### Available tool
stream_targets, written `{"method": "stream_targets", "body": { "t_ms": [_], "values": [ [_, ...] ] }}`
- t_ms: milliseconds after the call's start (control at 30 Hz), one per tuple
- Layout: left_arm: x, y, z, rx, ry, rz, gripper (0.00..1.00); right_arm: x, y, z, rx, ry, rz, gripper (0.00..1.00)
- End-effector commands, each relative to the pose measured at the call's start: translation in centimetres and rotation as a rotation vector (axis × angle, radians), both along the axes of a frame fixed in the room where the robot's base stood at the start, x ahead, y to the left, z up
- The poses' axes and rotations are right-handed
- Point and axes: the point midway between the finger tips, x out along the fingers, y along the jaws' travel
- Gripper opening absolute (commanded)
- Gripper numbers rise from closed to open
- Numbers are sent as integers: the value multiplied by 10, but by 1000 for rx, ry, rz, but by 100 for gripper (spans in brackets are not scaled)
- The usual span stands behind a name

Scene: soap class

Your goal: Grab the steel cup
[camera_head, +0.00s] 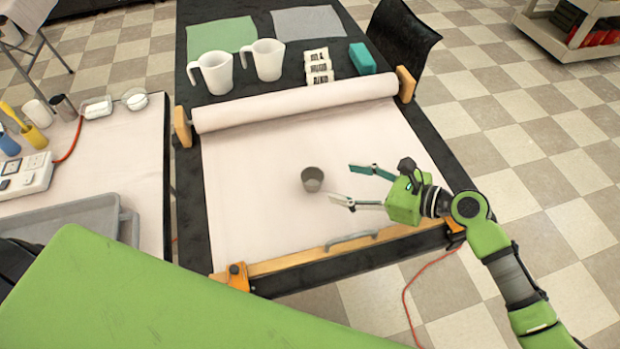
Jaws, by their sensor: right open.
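The steel cup (312,179) is a small grey metal cup. It stands upright on the pale sheet (260,215) that covers the black table. My right gripper (341,184) reaches in from the right, just to the right of the cup. Its two fingers are spread apart with nothing between them, and their tips point toward the cup. The fingers look apart from the cup. My left gripper is not in view.
A paper roll (295,103) lies across the table behind the cup. Behind it stand two white pitchers (215,73), stacked labelled blocks (318,66) and a teal block (362,59). A metal handle (351,240) is on the wooden front bar. The sheet around the cup is clear.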

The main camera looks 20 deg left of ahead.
Motion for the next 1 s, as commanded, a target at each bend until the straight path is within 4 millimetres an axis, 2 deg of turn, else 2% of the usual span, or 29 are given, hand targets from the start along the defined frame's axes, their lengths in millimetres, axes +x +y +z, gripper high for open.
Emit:
{"method": "stream_targets", "body": {
  "t_ms": [67,167,367,633,767,967,1000],
  "values": [
    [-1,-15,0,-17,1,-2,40,3,15,-5,2,-2,2,59],
    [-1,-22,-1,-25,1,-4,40,6,26,-10,2,-1,1,59],
    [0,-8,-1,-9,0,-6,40,9,38,-16,0,-2,1,59],
    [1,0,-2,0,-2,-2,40,15,71,-33,0,-3,1,59],
    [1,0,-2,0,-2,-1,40,16,78,-37,-1,-2,2,59],
    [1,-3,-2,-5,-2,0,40,16,78,-37,-1,-3,1,59],
    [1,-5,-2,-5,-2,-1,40,16,78,-37,-1,-3,1,51]
  ]
}}
